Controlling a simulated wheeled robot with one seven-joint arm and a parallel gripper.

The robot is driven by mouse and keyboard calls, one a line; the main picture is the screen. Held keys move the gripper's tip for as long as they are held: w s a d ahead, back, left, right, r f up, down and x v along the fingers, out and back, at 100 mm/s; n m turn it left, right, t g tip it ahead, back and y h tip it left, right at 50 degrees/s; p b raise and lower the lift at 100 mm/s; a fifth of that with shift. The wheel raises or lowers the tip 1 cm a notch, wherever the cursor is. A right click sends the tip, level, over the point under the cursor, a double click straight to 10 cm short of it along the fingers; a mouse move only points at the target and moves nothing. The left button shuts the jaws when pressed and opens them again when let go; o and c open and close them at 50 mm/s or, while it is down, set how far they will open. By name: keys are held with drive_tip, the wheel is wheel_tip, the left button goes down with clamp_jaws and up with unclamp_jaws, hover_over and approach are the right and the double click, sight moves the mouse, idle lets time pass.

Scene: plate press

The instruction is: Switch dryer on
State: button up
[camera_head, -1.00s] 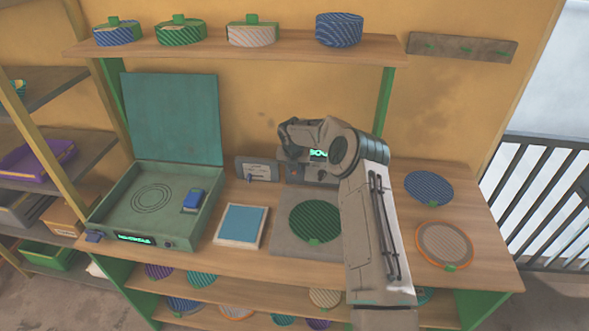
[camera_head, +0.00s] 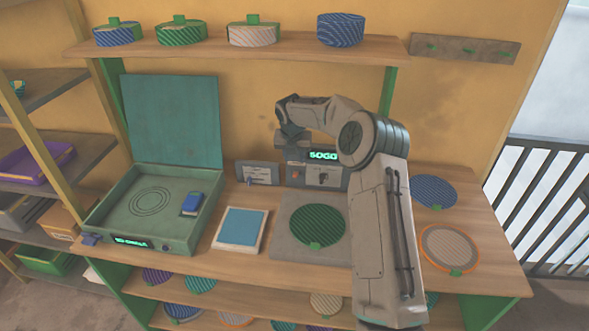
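A grey control box (camera_head: 330,180) stands at the back of the bench, with a dark knob or switch (camera_head: 323,178) and a red spot on its front. A lit green display above it (camera_head: 323,156) reads about "SOGG", partly hidden by my arm. A separate grey panel with a small lever (camera_head: 257,174) stands to its left. Which one switches the dryer is not clear. My gripper (camera_head: 292,143) is above the left end of the control box, in front of the wall. Its fingers are small and dark; I cannot tell whether they are open.
A green case (camera_head: 170,240) with its lid up holds a blue block (camera_head: 192,204). A blue-topped tile (camera_head: 240,229) and a green striped disc on a grey plate (camera_head: 318,226) lie on the bench. More discs lie right of my arm. A shelf (camera_head: 280,50) runs overhead.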

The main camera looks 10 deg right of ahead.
drive_tip(key=shift+b+v, duration=0.3)
drive_tip(key=shift+v, duration=1.95)
